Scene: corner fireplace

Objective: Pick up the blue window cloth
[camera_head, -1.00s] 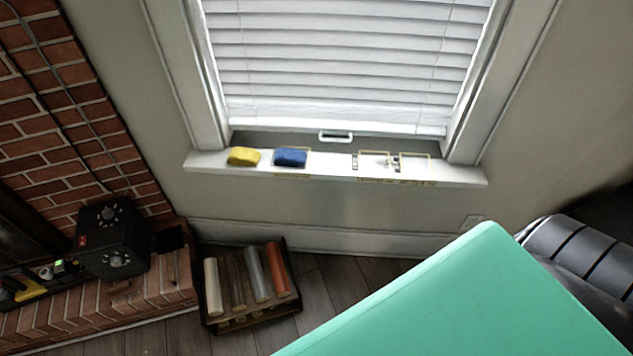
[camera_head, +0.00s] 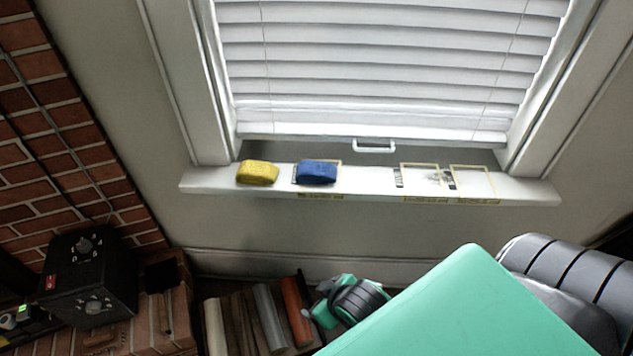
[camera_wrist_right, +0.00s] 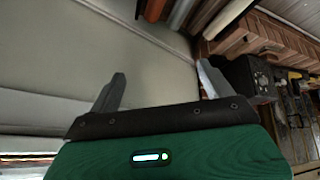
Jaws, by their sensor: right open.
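The blue window cloth (camera_head: 317,172) lies folded on the white windowsill (camera_head: 375,190), inside a yellow-outlined spot, just right of a yellow cloth (camera_head: 257,173). My right arm's green and grey parts show low in the head view, below the sill and right of the log box. The right gripper's fingertips are not clear there. In the right wrist view my right gripper (camera_wrist_right: 160,85) has its two fingers spread apart with nothing between them. The blue cloth does not show in the wrist view. My left gripper is not in view.
Two more outlined spots with small markings lie on the sill at right. White blinds (camera_head: 390,60) with a pull handle (camera_head: 374,147) hang above it. A black box with dials (camera_head: 88,275) stands on the brick hearth at left. A box of coloured rolls (camera_head: 262,315) sits on the floor.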

